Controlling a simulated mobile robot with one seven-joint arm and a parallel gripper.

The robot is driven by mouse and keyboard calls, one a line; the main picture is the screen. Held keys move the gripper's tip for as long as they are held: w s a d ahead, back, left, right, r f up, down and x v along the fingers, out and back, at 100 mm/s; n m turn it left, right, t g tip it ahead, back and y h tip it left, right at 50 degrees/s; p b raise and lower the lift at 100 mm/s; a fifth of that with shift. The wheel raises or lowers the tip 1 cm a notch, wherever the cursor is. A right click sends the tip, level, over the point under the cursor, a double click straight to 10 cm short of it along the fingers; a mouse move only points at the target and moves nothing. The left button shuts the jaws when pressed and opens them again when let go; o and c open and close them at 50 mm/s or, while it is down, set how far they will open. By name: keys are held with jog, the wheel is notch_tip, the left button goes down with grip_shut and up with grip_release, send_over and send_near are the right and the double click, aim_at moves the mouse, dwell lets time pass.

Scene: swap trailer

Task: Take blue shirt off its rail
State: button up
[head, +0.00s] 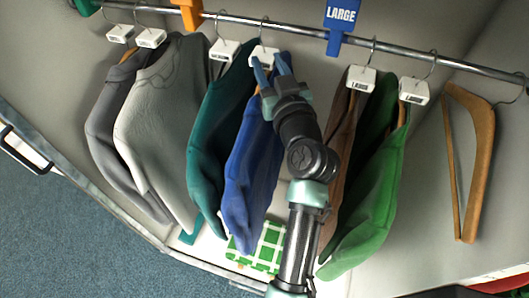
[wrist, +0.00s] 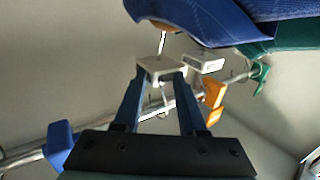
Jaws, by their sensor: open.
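The blue shirt (head: 247,180) hangs on its hanger from the metal rail (head: 300,33), between a teal shirt and a brown one. In the wrist view the blue shirt (wrist: 205,20) fills the top. A white size tag (head: 263,56) sits at its hanger's neck, below the hook.
A teal shirt (head: 210,130) hangs close on the left. Brown (head: 340,140) and green (head: 368,200) garments hang on the right, past my arm. An empty wooden hanger (head: 480,150) hangs far right. A blue LARGE divider (head: 341,22) and an orange divider (head: 190,14) sit on the rail.

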aim_at(264, 55)
jog(key=p+x, duration=0.1)
jog(key=x, duration=0.2)
jog(key=shift+w+a, duration=0.1)
jog(key=shift+w, duration=0.05)
jog(key=shift+c, duration=0.2)
grip_shut()
jog(key=shift+r, duration=0.1)
dwell(1.1)
